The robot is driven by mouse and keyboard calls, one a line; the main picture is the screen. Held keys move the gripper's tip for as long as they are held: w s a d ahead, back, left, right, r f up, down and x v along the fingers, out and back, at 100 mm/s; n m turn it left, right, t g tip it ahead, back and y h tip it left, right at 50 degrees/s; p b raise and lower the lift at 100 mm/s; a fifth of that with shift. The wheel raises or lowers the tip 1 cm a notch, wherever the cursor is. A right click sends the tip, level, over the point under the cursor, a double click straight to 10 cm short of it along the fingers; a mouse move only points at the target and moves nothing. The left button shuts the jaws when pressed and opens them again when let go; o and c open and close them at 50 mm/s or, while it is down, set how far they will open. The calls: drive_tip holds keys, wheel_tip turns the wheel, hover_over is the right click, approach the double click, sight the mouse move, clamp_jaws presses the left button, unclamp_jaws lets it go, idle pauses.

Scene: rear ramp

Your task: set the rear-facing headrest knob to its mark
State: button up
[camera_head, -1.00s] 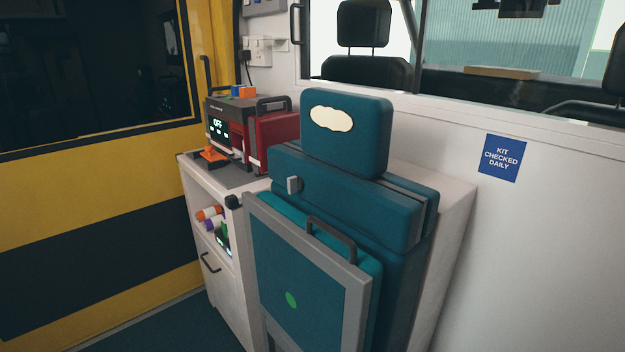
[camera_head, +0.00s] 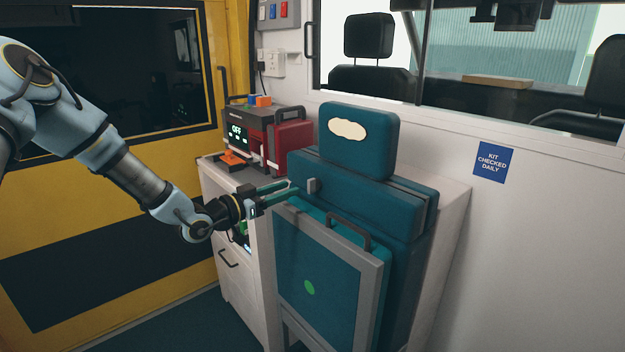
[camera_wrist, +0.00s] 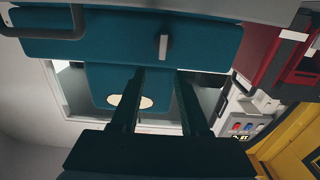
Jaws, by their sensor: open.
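The rear-facing seat is teal, with a headrest (camera_head: 356,142) that bears a pale oval patch. The knob (camera_head: 312,186) is a small grey tab on the left end of the teal block below the headrest. My gripper (camera_head: 293,188) reaches in from the left, its two fingers open and empty, with the tips close to the knob. In the wrist view, which is upside down, the knob (camera_wrist: 163,47) shows just beyond and between the fingertips (camera_wrist: 160,74). I cannot tell whether they touch it. No mark can be made out beside the knob.
A grey-framed folded panel (camera_head: 330,262) with a dark handle and a green dot stands below the knob. A white cabinet (camera_head: 237,274) is at the left, bearing a red and dark device (camera_head: 262,137) reading OFF. The wall is close behind; floor shows at lower left.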

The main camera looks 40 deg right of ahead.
sight(308, 180)
drive_tip(key=d+p, duration=0.2)
drive_tip(key=d, duration=0.5)
drive_tip(key=shift+s+d, duration=0.1)
drive_tip(key=shift+d, duration=0.2)
clamp_jaws()
